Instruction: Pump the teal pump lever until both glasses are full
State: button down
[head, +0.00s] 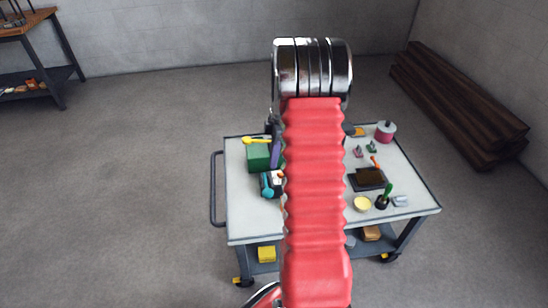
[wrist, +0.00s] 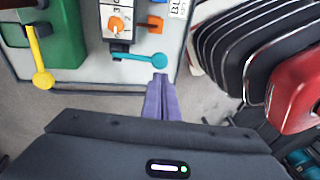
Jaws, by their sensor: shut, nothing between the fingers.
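The teal pump lever (wrist: 140,57) shows in the wrist view, reaching right from a dark mount below a white block (wrist: 117,18) with an orange knob and printed numbers. It has a round teal end knob. In the head view the teal knob (head: 268,192) is near the cart's left side. My gripper (wrist: 160,78) has purple fingers, shut and empty, with the tips just below the teal knob in the wrist picture; I cannot tell whether they touch. In the head view my arm hides part of the cart. I cannot make out either glass.
A green box (wrist: 62,32) with a yellow lever (wrist: 39,60) stands left of the white block. The cart top (head: 240,219) also holds a yellow bowl (head: 362,204), a dark tray (head: 366,184) and a pink pot (head: 385,132). Planks (head: 460,105) lie by the right wall.

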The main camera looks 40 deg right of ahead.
aim_at(270, 191)
jog(key=x, duration=1.1)
jog(key=shift+d, duration=0.15)
